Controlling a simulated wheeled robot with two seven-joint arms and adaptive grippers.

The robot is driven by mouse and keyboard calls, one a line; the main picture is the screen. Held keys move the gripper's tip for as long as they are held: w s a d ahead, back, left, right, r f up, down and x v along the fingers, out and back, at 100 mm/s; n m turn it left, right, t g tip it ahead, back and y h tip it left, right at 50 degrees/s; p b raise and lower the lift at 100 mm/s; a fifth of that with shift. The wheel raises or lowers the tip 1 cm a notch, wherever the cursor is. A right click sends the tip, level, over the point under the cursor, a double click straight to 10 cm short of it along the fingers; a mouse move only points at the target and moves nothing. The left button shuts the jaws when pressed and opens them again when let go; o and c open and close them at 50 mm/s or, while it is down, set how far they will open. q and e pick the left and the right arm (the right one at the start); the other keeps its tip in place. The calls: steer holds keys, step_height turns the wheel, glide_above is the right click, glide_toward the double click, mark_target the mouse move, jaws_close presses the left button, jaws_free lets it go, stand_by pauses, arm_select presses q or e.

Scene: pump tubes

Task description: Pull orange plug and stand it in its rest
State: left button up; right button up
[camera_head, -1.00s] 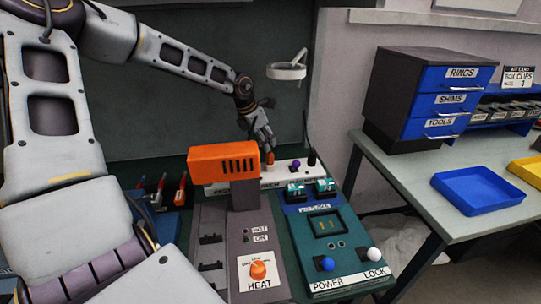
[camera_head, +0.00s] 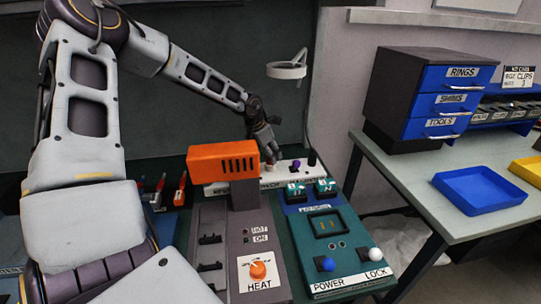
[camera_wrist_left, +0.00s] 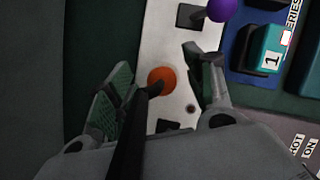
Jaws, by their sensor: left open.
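The orange plug (camera_wrist_left: 162,79) shows as a round orange top on the white strip in the left wrist view. A dark rod or cable runs from it toward the camera. My left gripper (camera_wrist_left: 163,88) is open, with one finger on each side of the plug and visible gaps between. In the head view my left gripper (camera_head: 270,154) is low over the back strip and largely hides the plug. My right gripper is not in view.
A purple knob or plug (camera_wrist_left: 222,8) and a teal block marked 1 (camera_wrist_left: 266,48) stand to the right. An orange box (camera_head: 222,161) stands in front of the strip. A ring-shaped lamp (camera_head: 287,70) hangs above. The blue tray (camera_head: 480,189) is far right.

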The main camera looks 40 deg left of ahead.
arm_select(q)
steer(key=shift+w+f, duration=0.2)
steer(key=shift+f, duration=0.2)
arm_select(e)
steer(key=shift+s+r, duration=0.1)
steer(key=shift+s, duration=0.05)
arm_select(q)
steer(key=shift+c, duration=0.3)
steer(key=c, duration=0.9)
steer(key=shift+o, duration=1.3)
jaws_close()
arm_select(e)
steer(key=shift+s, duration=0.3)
arm_select(q)
steer(key=shift+r, duration=0.15)
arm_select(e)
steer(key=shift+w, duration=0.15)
